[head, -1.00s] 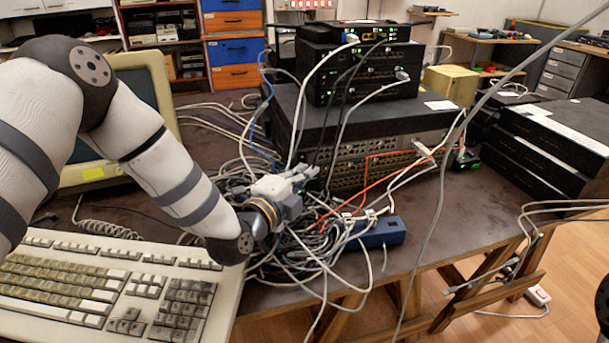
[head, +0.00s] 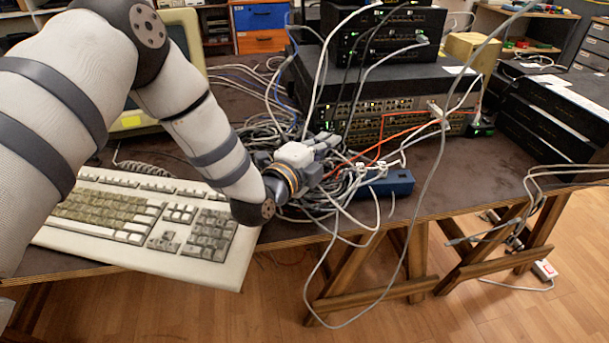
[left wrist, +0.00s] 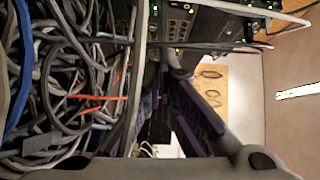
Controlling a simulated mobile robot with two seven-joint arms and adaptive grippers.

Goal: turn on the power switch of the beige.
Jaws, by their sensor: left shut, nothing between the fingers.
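Which thing "the beige" names I cannot tell. A small off-white power strip with a red part (head: 545,270) lies on the floor at right, its switch too small to read. A beige monitor (head: 187,50), partly hidden by my arm, and a beige keyboard (head: 150,222) are on the table. My left gripper (head: 332,142) is at the cable tangle in front of the stacked network units (head: 365,100). In the left wrist view its dark fingers (left wrist: 170,78) are shut and empty, close to a port panel (left wrist: 180,25). My right gripper is not in view.
Tangled grey cables (head: 330,195) surround the left gripper and hang over the table's front edge. A blue box (head: 392,184) sits right of it. Dark flat units (head: 560,120) are stacked at right. The wooden floor (head: 440,315) in front is mostly clear.

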